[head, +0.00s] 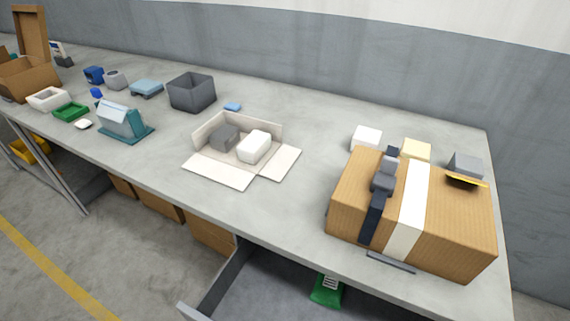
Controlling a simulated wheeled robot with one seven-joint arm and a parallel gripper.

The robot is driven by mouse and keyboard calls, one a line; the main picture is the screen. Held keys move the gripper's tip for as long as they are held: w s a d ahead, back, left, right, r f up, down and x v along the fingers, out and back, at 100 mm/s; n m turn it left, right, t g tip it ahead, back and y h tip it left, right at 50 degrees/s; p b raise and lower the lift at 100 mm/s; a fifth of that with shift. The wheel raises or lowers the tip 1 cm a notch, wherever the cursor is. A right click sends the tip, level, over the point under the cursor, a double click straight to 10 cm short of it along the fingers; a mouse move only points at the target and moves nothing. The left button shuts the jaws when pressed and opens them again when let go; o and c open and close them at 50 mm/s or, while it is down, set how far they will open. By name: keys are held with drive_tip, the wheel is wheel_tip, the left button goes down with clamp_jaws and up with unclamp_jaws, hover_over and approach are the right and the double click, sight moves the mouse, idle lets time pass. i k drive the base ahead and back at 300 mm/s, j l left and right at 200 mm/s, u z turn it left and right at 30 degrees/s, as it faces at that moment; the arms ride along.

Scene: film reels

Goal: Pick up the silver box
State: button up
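A silver-grey box (466,164) is at the far right of the table, behind the large cardboard box (458,225). A yellow-edged dark item (468,182) lies just in front of it and partly hides its lower part. Another, darker grey box (225,137) sits in an open white carton (222,172) at mid-table, beside a white block (254,147). I cannot tell for sure which one is the silver box. My gripper is not in view.
The cardboard box has a white band and a dark stacked object (384,182) on top. A white box (366,138) and a cream box (416,150) stand behind it. A dark grey bin (191,92) and several small items fill the left. Table between carton and cardboard box is clear.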

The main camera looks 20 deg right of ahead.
sight(226, 137)
drive_tip(key=i+j+z, duration=0.1)
drive_tip(key=z, duration=0.5)
drive_tip(key=i+j+z, duration=0.15)
drive_tip(key=j+z, duration=0.2)
drive_tip(key=j, duration=0.4)
drive_tip(key=j+z, duration=0.35)
drive_tip(key=j, duration=0.4)
